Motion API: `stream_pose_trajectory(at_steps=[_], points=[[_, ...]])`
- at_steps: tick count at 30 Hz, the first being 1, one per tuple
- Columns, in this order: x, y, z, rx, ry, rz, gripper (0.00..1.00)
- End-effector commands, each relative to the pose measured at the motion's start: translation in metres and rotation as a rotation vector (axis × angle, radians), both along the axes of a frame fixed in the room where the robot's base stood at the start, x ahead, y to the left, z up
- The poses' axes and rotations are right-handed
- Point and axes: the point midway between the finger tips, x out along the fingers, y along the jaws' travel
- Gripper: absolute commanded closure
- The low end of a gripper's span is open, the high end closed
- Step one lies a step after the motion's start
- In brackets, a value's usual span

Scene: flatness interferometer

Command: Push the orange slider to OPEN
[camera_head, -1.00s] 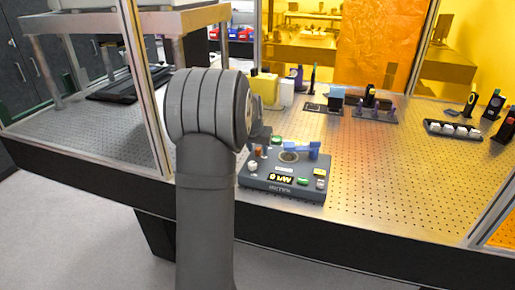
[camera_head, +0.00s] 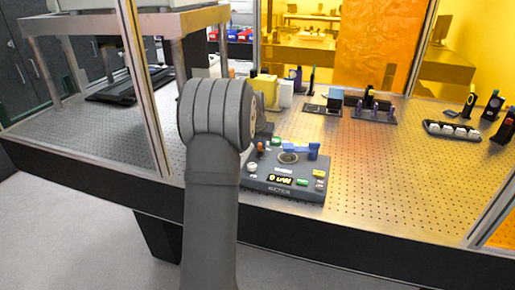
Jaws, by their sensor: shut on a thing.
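The orange slider (camera_head: 261,146) stands at the back left of a dark grey control box (camera_head: 258,186) on the perforated bench. A small green label (camera_head: 276,141) lies beside it to the right; its words are too small to read. My gripper (camera_head: 262,133) shows only partly, as a dark grey piece to the right of my large wrist joint, right at the slider. It is shut on the slider. My wrist hides most of the gripper and the box's back left corner.
The box also bears a blue lever (camera_head: 303,150), a round port (camera_head: 288,157), a lit display (camera_head: 280,179) and several buttons. A yellow block (camera_head: 264,88) and optics mounts (camera_head: 375,111) stand behind. The bench right of the box is clear. Frame posts (camera_head: 146,90) rise at the left.

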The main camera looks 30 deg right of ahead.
Motion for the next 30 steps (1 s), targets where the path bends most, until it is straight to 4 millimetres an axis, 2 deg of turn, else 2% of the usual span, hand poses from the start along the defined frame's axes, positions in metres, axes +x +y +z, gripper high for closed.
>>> stream_pose_trajectory(at_steps=[4,13,14,17,26,30], points=[[0.008,-0.008,0.000,0.000,-0.001,0.000,1.00],[0.010,-0.010,0.001,-0.004,-0.006,0.000,1.00],[0.010,-0.010,0.001,-0.005,-0.006,0.000,0.80],[0.010,-0.010,0.001,-0.004,-0.005,0.000,0.60],[0.009,-0.009,0.001,-0.001,-0.003,0.000,0.60],[0.006,-0.006,0.012,-0.002,-0.003,0.000,0.60]])
